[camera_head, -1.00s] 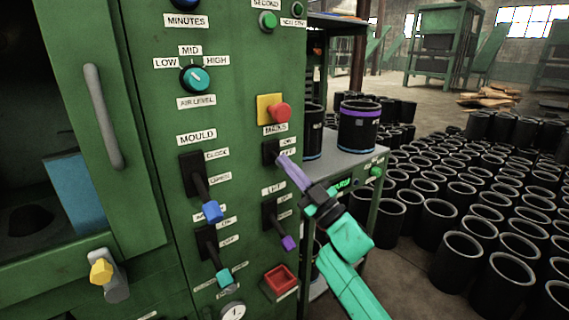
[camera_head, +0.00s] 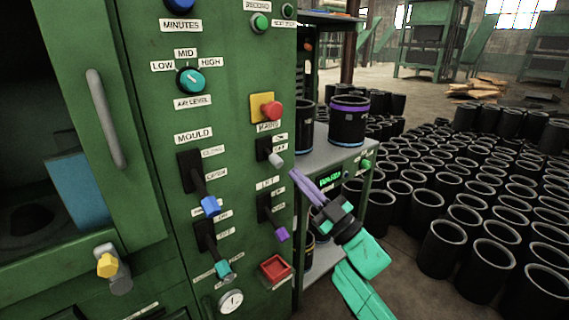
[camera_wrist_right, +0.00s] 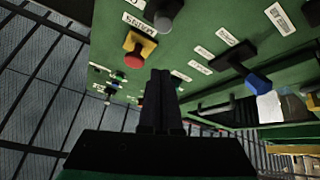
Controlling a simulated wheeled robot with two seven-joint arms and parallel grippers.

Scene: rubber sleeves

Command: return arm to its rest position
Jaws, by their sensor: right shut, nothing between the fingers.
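My right gripper (camera_head: 301,178) is in front of the green machine's panel (camera_head: 140,120), just right of its edge in the head view. Its purple-looking fingers are together and empty, pointing up and left. It is apart from the mains lever (camera_head: 275,158), whose grey tip shows clear. In the right wrist view the closed dark fingers (camera_wrist_right: 160,85) stand in the middle, with the red button (camera_wrist_right: 133,61) beyond them to the left. My left gripper is not in view.
Levers with a blue handle (camera_head: 210,206), a teal handle (camera_head: 223,269) and a purple handle (camera_head: 282,234) stick out from the panel. A shelf (camera_head: 335,152) with black sleeves (camera_head: 348,122) stands right of the machine. Many sleeves cover the floor at right.

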